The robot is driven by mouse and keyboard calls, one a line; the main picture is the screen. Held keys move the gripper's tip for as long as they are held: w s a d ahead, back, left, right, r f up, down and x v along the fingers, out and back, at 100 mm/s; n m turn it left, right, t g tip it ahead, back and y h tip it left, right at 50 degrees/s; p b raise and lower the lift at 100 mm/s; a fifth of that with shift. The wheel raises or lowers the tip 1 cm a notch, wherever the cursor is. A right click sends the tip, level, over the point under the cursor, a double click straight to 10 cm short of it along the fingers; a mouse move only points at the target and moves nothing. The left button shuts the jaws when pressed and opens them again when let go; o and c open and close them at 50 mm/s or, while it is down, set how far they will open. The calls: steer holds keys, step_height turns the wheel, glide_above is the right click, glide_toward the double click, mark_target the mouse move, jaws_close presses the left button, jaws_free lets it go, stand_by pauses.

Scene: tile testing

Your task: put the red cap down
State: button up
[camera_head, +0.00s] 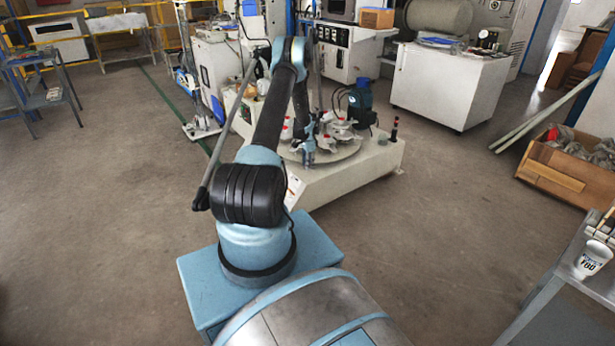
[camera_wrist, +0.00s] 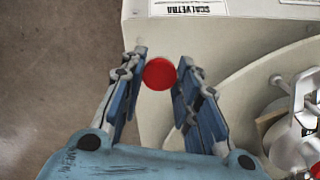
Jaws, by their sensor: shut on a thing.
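The red cap (camera_wrist: 159,73) is a small round red disc between the fingertips of my gripper (camera_wrist: 160,68) in the wrist view. My gripper is shut on it, one blue finger on each side. Below the cap shows the pale top of the machine base (camera_wrist: 240,38), beside the raised round plate. How far the cap is above that surface cannot be told. In the head view my gripper (camera_head: 308,152) hangs over the near side of the machine, and I cannot make out the held cap there.
The machine's round table (camera_head: 350,149) carries several grey clamps with red tops. One clamp part (camera_wrist: 290,150) is close at the right in the wrist view. A printed label (camera_wrist: 188,8) lies at the base's edge. A dark red-topped post (camera_head: 394,131) stands at the right corner.

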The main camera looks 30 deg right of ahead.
mark_target(308, 177)
steer(key=shift+f, duration=3.05)
steer(key=o, duration=0.7)
